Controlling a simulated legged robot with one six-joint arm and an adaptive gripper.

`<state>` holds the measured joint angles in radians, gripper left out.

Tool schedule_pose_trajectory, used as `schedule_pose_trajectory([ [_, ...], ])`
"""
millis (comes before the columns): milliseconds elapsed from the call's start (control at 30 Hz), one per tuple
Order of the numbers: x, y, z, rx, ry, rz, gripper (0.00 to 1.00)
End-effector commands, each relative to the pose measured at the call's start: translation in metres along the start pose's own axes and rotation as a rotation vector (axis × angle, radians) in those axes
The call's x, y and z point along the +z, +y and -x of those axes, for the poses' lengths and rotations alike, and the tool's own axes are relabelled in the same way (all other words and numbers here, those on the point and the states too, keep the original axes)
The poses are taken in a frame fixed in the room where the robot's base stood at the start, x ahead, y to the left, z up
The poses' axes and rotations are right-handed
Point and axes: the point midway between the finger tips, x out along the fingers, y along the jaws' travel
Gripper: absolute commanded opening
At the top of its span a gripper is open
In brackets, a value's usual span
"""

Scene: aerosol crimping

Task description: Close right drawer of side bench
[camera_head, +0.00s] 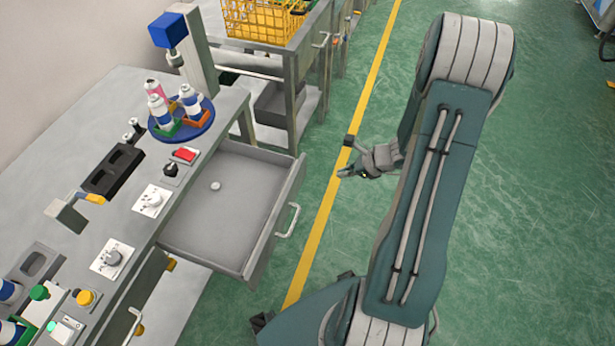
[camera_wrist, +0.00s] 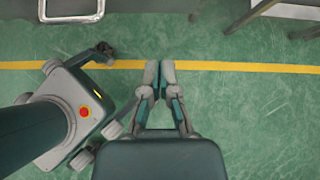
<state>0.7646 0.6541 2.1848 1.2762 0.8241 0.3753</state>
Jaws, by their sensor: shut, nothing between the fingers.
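An open grey drawer (camera_head: 225,207) juts out from the side of the bench (camera_head: 62,150) in the head view. A small white round piece (camera_head: 215,186) lies inside it. The drawer's silver bar handle (camera_head: 288,220) is on its front panel, facing my arm. My gripper (camera_head: 345,157) is to the right of the drawer's front panel, apart from it. In the wrist view my gripper (camera_wrist: 159,66) has its fingers together, with nothing between them, over the green floor. The drawer front and handle (camera_wrist: 70,12) show at the top left of that view.
A blue round fixture (camera_head: 181,125) with several cans stands on the bench near the drawer. A second bench with a yellow basket (camera_head: 262,20) is behind. The green floor (camera_head: 530,200) around my arm is clear, crossed by a yellow line (camera_head: 340,175).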

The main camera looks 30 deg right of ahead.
Motion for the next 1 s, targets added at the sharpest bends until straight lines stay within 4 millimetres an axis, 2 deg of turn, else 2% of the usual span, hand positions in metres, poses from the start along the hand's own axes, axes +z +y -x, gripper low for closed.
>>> schedule_pose_trajectory([
  [100, -0.012, -0.003, -0.004, -0.016, -0.007, -0.059, 0.0],
  [267, -0.012, -0.003, -0.017, -0.015, -0.007, -0.062, 0.0],
  [767, -0.011, -0.003, -0.109, -0.012, -0.006, -0.06, 0.0],
  [833, 0.0, -0.005, -0.115, -0.014, -0.007, -0.054, 0.0],
  [1000, 0.014, -0.006, -0.128, -0.015, -0.006, -0.057, 0.0],
])
